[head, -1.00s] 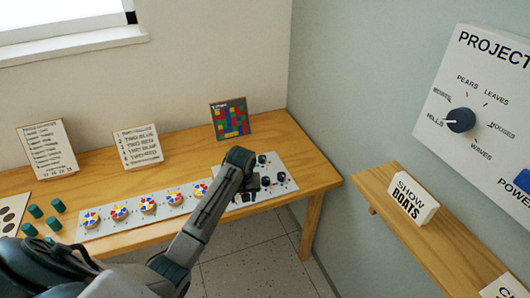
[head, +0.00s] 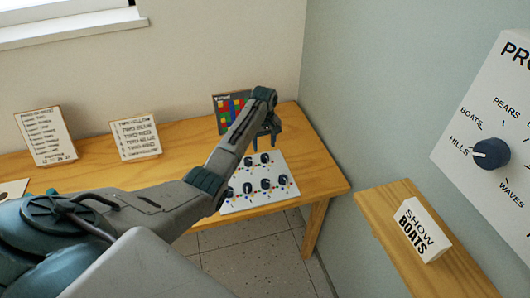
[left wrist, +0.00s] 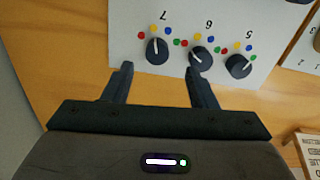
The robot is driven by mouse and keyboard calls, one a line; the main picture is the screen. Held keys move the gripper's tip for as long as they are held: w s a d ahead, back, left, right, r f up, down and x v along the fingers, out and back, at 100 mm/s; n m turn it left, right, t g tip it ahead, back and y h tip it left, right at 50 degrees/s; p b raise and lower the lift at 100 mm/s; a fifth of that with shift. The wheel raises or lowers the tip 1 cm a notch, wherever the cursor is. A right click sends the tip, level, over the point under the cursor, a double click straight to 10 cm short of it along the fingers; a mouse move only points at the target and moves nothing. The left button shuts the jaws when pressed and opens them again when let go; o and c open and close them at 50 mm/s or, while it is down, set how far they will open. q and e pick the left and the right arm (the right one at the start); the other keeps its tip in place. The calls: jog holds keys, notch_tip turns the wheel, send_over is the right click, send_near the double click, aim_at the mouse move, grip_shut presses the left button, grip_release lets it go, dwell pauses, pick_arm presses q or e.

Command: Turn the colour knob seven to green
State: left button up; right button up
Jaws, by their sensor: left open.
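The white knob panel (head: 270,199) lies on the wooden table and bears several dark knobs with coloured dots. In the left wrist view, colour knob seven (left wrist: 157,51) is dark and round, with a white pointer line that points roughly at the dots on its far side, near the printed 7. My left gripper (head: 265,143) is open and empty at the panel's back edge in the head view. In the left wrist view its fingertips (left wrist: 159,68) stand on either side just short of knob seven. I cannot tell its height above the panel. My right gripper is not in view.
Knob six (left wrist: 201,58) and knob five (left wrist: 238,66) sit beside knob seven, with knob six close to one finger. A coloured-block card (head: 222,104) stands behind the arm. A shelf (head: 385,208) with a "show boats" sign (head: 423,232) is at right.

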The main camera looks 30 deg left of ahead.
aim_at(265, 156)
pick_arm(q)
jog(key=f, duration=0.3)
jog(key=shift+w+f, duration=0.25)
jog(key=shift+f, duration=0.15)
notch_tip(265, 156, down, 2)
jog(key=shift+w+f, duration=0.1)
jog(key=shift+f+p, duration=0.3)
jog(key=shift+c, duration=0.4)
jog(key=c, duration=0.9)
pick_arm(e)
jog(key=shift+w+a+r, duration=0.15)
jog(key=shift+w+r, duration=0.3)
